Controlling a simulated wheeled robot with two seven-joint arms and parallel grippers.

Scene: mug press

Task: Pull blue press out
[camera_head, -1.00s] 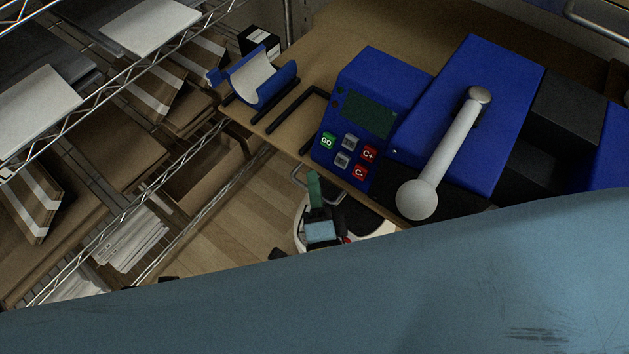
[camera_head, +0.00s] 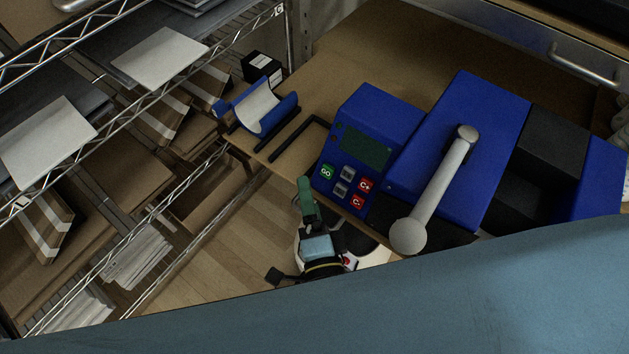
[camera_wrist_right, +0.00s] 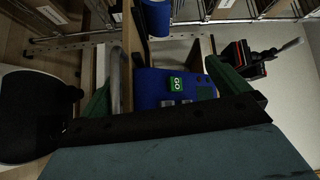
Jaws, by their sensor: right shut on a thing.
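The blue press stands on the tan tabletop in the head view. It has a control box (camera_head: 365,128) with a GO button, a main block (camera_head: 455,130) and a pale ball-ended lever (camera_head: 440,185). A blue mug cradle (camera_head: 265,107) with a white lining lies left of it. My right gripper (camera_head: 307,197) is at the table's front edge below the control box. In the right wrist view its green fingers (camera_wrist_right: 165,92) are well apart, with the table edge, a metal handle and the control box seen between or beyond them. What they grip is unclear. My left gripper does not show.
A wire shelf with cardboard boxes and papers (camera_head: 135,245) fills the left side. A small black box (camera_head: 262,66) stands behind the cradle. A drawer handle (camera_head: 585,64) shows at upper right. Black bars lie between cradle and control box. My own arm covers the bottom.

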